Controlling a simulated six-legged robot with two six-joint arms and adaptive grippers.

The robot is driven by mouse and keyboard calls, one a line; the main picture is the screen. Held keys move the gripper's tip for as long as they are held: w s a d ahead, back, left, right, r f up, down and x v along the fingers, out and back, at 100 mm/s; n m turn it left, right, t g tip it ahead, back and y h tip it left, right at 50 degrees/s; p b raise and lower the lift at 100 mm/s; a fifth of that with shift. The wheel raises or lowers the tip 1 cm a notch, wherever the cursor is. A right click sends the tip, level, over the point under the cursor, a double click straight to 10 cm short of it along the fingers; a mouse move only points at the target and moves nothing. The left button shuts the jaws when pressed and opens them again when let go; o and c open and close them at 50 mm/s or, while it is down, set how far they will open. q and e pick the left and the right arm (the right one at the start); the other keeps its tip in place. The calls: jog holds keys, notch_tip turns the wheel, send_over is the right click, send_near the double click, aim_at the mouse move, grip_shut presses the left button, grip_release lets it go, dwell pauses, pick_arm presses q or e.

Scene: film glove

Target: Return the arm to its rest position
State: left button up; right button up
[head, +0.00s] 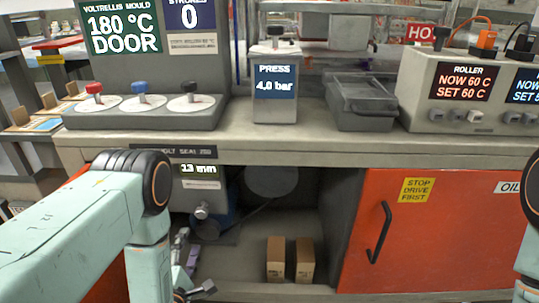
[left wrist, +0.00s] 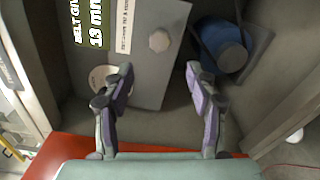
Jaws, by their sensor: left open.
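My left arm (head: 75,235) comes in from the left in the head view and bends down in front of the bench. My left gripper (head: 193,272) is low, at the open bay under the counter, partly hidden by my arm. In the left wrist view my left gripper (left wrist: 160,72) has its two purple-grey fingers spread, with nothing between them. A grey panel with a knob (left wrist: 159,41) and a blue motor-like part (left wrist: 222,45) lie beyond the fingers. Part of my right arm (head: 530,220) shows at the right edge; its gripper is out of view.
The counter edge (head: 300,151) overhangs the bay. Two brown boxes (head: 290,260) stand on the bay floor. An orange door (head: 435,230) with a black handle is at right. The press box (head: 275,90), grey tray (head: 362,103) and roller unit (head: 460,92) stand on the counter.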

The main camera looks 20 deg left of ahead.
pick_arm(q)
jog(key=s+d+f+m+g+h+p, duration=0.15)
jog(key=s+d+f+m+g, duration=0.25)
jog(key=s+f+m+g, duration=0.7)
jog(key=s+d+r+m+g+h+p, duration=0.15)
jog(key=s+d+m+g, duration=0.3)
jog(key=s+m, duration=0.65)
jog(key=s+d+r+g+h+p, duration=0.1)
jog(key=s+d+r+g+p, duration=0.1)
jog(key=s+r+p, duration=0.2)
jog(key=s+r, duration=0.3)
jog(key=r, duration=0.1)
jog(key=shift+m, duration=0.4)
